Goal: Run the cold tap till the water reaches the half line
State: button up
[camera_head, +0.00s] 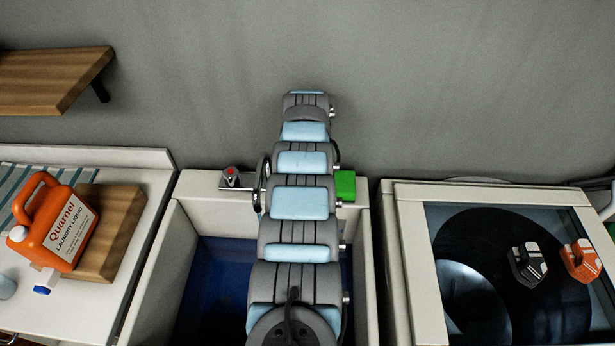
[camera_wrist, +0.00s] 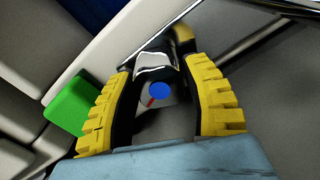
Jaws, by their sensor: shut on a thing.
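The cold tap knob (camera_wrist: 157,91), grey with a blue disc and a short red mark, sits between the yellow-padded fingers of my gripper (camera_wrist: 160,70) in the wrist view. My gripper is shut on it. In the head view my arm hides the gripper and the cold tap. The tap with a red dot (camera_head: 230,174) shows left of my arm on the sink's back ledge. The sink (camera_head: 156,257) has a dark blue inside (camera_head: 215,275), partly covered by my arm. I cannot make out a water level, a half line or a stream.
A green block (camera_head: 345,186) lies on the ledge right of my arm, close to the gripper's left finger in the wrist view. An orange laundry jug (camera_head: 62,228) rests on a wooden block at left. A washer (camera_head: 412,265) with two small objects on its lid stands at right.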

jog(key=shift+n, duration=0.3)
jog(key=n, duration=0.2)
jog(key=shift+n, duration=0.4)
jog(key=n, duration=0.3)
jog(key=shift+f+n, duration=0.1)
jog(key=shift+n, duration=0.3)
jog(key=n+b, duration=0.1)
jog(key=n, duration=0.1)
jog(key=shift+n, duration=0.3)
jog(key=shift+n+b, duration=0.65)
jog(key=shift+n, duration=1.25)
jog(key=o, duration=1.2)
jog(key=shift+a, duration=0.1)
